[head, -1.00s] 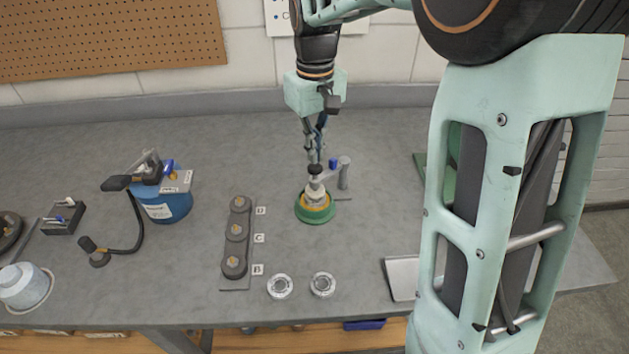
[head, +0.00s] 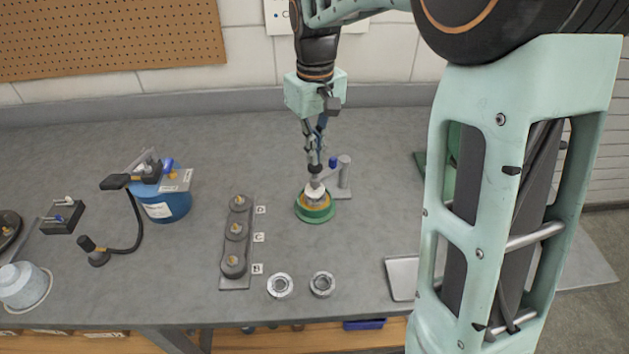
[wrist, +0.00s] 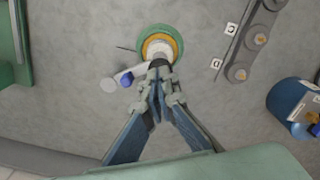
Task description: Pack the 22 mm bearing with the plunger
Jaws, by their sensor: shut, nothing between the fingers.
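The bearing packer has a round green base (head: 315,216) with a yellow-orange ring on it. A white plunger (head: 316,192) stands upright in its middle, and its dark top is just under my fingertips. My gripper (head: 315,168) points down over the plunger, shut, with nothing between its fingers. In the wrist view, the shut fingertips (wrist: 161,68) are at the plunger's dark top, and the green base (wrist: 176,38) shows beyond. I cannot tell whether they touch. Two ring-shaped bearings (head: 280,286) (head: 322,284) lie on the bench in front; their sizes cannot be read. Any bearing inside the packer is hidden.
A grey post with a blue-tipped lever (head: 344,172) stands close behind right of the packer. A lettered rack with round pieces (head: 220,283) lies to the left. A metal tray (head: 402,279) is at right.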

